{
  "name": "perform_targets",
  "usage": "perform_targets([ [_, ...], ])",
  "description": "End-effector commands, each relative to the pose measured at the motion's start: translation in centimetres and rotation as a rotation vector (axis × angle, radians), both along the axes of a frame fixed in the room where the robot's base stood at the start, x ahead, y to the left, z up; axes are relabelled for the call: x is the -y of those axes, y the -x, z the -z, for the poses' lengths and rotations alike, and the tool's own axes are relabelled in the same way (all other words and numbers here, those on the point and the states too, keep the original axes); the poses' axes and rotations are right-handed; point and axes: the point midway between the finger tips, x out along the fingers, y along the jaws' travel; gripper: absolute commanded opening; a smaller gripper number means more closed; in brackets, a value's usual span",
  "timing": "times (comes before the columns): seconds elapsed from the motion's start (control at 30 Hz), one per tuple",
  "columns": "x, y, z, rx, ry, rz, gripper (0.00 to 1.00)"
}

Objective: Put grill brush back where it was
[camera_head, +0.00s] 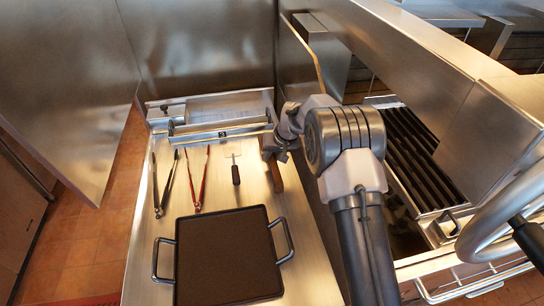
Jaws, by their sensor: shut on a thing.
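My gripper (273,151) is at the right edge of the steel worktop, small in view and partly hidden by my wrist. It is shut on what looks like the grill brush (277,177), of which a brown, wood-coloured part shows just below the jaws. The rest of the brush is hidden or too small to make out. I cannot tell whether its lower end touches the worktop.
Black tongs (166,184), red tongs (198,180) and a dark-handled spatula (235,172) lie left of my gripper. A black griddle pan (228,258) sits in front. A steel rail (220,131) runs behind. Grill grates (408,150) lie right, under a steel hood edge.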

Motion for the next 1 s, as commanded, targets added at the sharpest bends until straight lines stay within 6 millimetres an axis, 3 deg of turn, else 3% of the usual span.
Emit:
perform_targets([
  [0.13,0.0,0.0,0.4,0.0,0.0,0.0,0.0],
  [0.17,0.0,0.0,0.4,0.0,0.0,0.0,0.29],
  [0.23,0.0,0.0,0.3,0.0,0.0,0.0,0.42],
  [0.27,0.0,0.0,0.3,0.0,0.0,0.0,0.45],
  [0.53,0.0,0.0,0.2,0.0,0.0,0.0,0.45],
  [0.63,0.2,0.2,-0.9,0.001,0.0,0.0,0.45],
  [1.0,2.7,3.4,-9.6,0.002,0.001,0.001,0.45],
])
